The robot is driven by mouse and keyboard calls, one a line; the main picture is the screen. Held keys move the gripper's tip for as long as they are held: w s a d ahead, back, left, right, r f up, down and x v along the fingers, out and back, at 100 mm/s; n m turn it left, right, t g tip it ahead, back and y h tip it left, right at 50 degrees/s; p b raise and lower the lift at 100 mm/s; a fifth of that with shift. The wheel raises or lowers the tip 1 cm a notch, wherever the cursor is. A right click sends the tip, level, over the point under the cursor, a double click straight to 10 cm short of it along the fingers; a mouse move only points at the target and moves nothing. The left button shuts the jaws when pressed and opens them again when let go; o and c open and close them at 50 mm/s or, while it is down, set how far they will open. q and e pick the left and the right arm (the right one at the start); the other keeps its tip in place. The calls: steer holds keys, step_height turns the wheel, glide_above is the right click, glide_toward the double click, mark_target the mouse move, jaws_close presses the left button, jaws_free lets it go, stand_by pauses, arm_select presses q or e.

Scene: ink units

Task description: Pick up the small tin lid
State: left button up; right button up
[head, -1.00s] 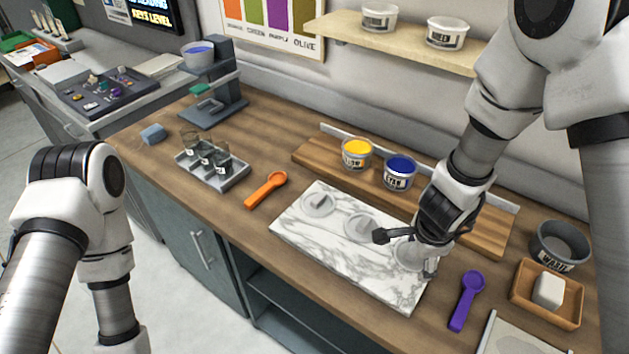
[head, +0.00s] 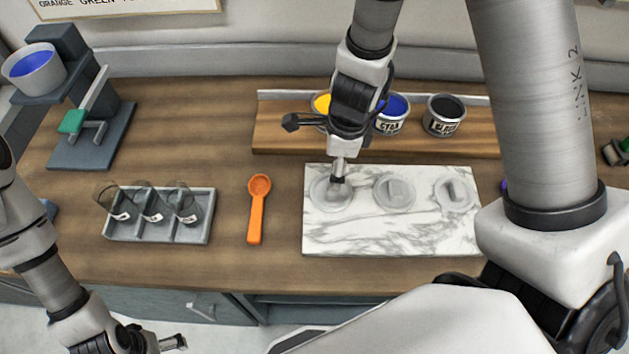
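Three round, pale grey lids with raised grips lie in a row on a white marble slab (head: 390,237): a left lid (head: 320,195), a middle lid (head: 394,204) and a right lid (head: 453,205). The right one looks smallest. My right gripper (head: 338,180) points down at the left lid and covers its grip. Its fingertips look close together, but I cannot tell whether they touch or hold the grip. My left gripper (head: 174,342) is low at the left, in front of the counter and away from the lids; its opening is unclear.
Behind the slab, a yellow tin (head: 320,104), a blue tin (head: 392,121) and a black tin (head: 444,116) stand on a wooden board (head: 280,137). An orange scoop (head: 257,205) and a grey rack (head: 158,231) of glasses are left of the slab.

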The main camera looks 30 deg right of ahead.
steer(key=f+b, duration=0.2)
steer(key=f, duration=0.1)
steer(key=s+f+b, duration=0.1)
steer(key=shift+d+f, duration=0.3)
steer(key=shift+f, duration=0.05)
steer(key=shift+w+a+f+b, duration=0.2)
steer(key=shift+f+b, duration=0.2)
steer(key=shift+f, duration=0.2)
steer(key=shift+w+a+f+b, duration=0.2)
steer(key=shift+f+b, duration=0.15)
steer(key=shift+f, duration=0.25)
steer(key=shift+w+a, duration=0.1)
steer(key=shift+r, duration=0.1)
steer(key=shift+c, duration=0.3)
steer(key=shift+s+d, duration=0.2)
steer(key=shift+s, duration=0.1)
steer(key=c, duration=1.2)
